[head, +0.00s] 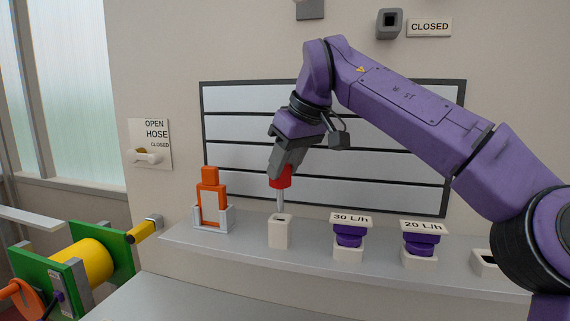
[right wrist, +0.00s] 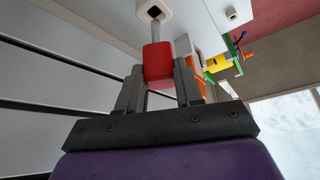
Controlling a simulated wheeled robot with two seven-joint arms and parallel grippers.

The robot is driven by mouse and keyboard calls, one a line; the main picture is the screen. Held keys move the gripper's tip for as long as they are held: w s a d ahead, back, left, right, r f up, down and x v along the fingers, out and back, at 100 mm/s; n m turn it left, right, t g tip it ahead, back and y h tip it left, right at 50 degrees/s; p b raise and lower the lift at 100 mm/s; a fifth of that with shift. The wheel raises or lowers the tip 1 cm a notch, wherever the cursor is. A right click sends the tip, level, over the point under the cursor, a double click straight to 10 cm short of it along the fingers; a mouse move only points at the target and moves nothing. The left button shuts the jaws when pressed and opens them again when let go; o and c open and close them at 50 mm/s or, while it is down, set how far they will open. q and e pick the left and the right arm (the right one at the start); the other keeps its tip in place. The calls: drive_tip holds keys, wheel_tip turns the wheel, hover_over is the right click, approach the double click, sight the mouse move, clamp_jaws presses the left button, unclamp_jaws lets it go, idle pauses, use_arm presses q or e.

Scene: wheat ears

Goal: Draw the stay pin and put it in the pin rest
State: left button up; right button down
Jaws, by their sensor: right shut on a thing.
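A pin with a red head (head: 280,182) and a grey metal shank points down, upright or nearly so. My right gripper (head: 281,173) is shut on the red head, which also shows between the fingers in the right wrist view (right wrist: 158,62). Below it a cream block (head: 280,234) with a dark hole in its top stands on the ledge. The shank's lower end is at this hole; I cannot tell how deep it is in. The block also shows at the top of the right wrist view (right wrist: 153,9). My left gripper is not in view.
On the grey ledge (head: 390,263), an orange piece (head: 209,190) in a grey holder stands left. Purple pieces labelled 30 L/h (head: 349,236) and 20 L/h (head: 422,243) stand right. A green-framed yellow reel (head: 82,262) is lower left. A slatted panel (head: 400,165) stands behind.

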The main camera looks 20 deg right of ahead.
drive_tip(key=shift+w, duration=0.15)
idle(0.7)
drive_tip(key=shift+f+b, duration=0.25)
drive_tip(key=shift+b, duration=0.25)
drive_tip(key=shift+f+b, duration=3.1)
drive_tip(key=shift+b, duration=0.25)
drive_tip(key=c, duration=0.7)
unclamp_jaws()
drive_tip(key=shift+o, duration=0.2)
drive_tip(key=p+v, duration=0.2)
drive_tip(key=v, duration=0.8)
drive_tip(key=shift+s+r+p, duration=0.25)
drive_tip(key=shift+p, duration=0.1)
